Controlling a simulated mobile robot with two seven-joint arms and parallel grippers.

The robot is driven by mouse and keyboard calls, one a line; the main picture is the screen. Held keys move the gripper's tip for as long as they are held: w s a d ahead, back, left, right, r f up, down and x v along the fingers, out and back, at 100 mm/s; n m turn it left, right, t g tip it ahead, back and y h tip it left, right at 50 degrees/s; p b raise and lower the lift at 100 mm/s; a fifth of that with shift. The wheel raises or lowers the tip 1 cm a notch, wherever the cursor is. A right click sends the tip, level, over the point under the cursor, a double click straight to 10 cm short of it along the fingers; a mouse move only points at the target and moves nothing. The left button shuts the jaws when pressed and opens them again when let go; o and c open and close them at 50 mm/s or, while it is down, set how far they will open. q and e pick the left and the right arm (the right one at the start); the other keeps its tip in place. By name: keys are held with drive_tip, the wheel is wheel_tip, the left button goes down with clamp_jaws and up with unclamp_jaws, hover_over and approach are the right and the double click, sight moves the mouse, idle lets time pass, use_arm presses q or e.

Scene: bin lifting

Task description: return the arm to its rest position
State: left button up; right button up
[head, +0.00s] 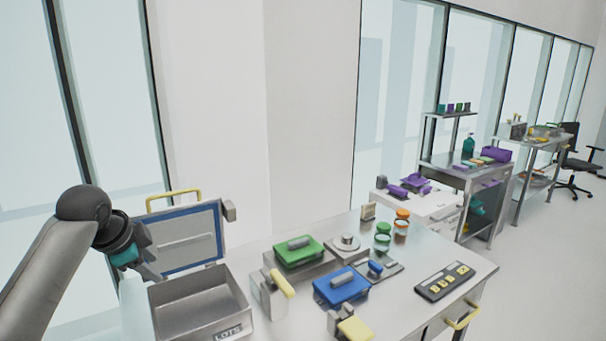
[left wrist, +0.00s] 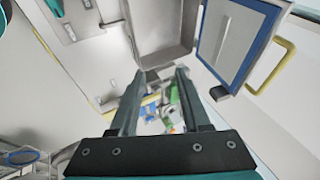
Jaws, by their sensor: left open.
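My left arm comes in from the left in the head view. My left gripper (head: 148,268) is beside the raised lid of the grey bin and apart from anything graspable. In the left wrist view its two fingers (left wrist: 168,75) are spread, with nothing between them. The grey metal bin (head: 200,303), marked LOTS, stands open at the table's left. Its blue-edged lid (head: 186,240) with a yellow handle (head: 172,196) stands up behind it. The bin (left wrist: 160,30) and lid (left wrist: 228,35) also show in the left wrist view. My right gripper is not in view.
The metal table (head: 440,262) holds a green-topped block (head: 298,249), a blue-topped block (head: 341,286), green and orange jars (head: 402,223) and a black button panel (head: 446,281). Shelved carts (head: 470,180) and a chair (head: 577,165) stand farther right. A wall and windows are behind the table.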

use_arm(q)
drive_tip(key=s+d+f+n+g, duration=0.1)
drive_tip(key=s+d+f+n, duration=0.1)
drive_tip(key=s+d+f, duration=0.45)
drive_tip(key=s+d+f+n+g, duration=0.1)
drive_tip(key=s+d+f, duration=0.3)
drive_tip(key=s+f, duration=0.55)
drive_tip(key=s+d+f+n, duration=0.2)
drive_tip(key=s+n, duration=0.2)
drive_tip(key=s, duration=0.5)
drive_tip(key=s+d+f+n, duration=0.1)
drive_tip(key=s+n, duration=0.2)
drive_tip(key=s, duration=0.6)
wheel_tip(320, 180, down, 31)
drive_tip(key=s+g+b, duration=0.2)
drive_tip(key=b, duration=0.7)
drive_tip(key=s+a+f+b, duration=0.1)
drive_tip(key=s+f+b, duration=0.2)
drive_tip(key=s+f, duration=0.4)
drive_tip(key=s+a+f+g+b, duration=0.1)
drive_tip(key=s+f+b, duration=0.3)
drive_tip(key=s+f, duration=0.4)
wheel_tip(320, 180, down, 6)
drive_tip(key=shift+s+a+f, duration=0.1)
drive_tip(key=shift+s+a, duration=0.05)
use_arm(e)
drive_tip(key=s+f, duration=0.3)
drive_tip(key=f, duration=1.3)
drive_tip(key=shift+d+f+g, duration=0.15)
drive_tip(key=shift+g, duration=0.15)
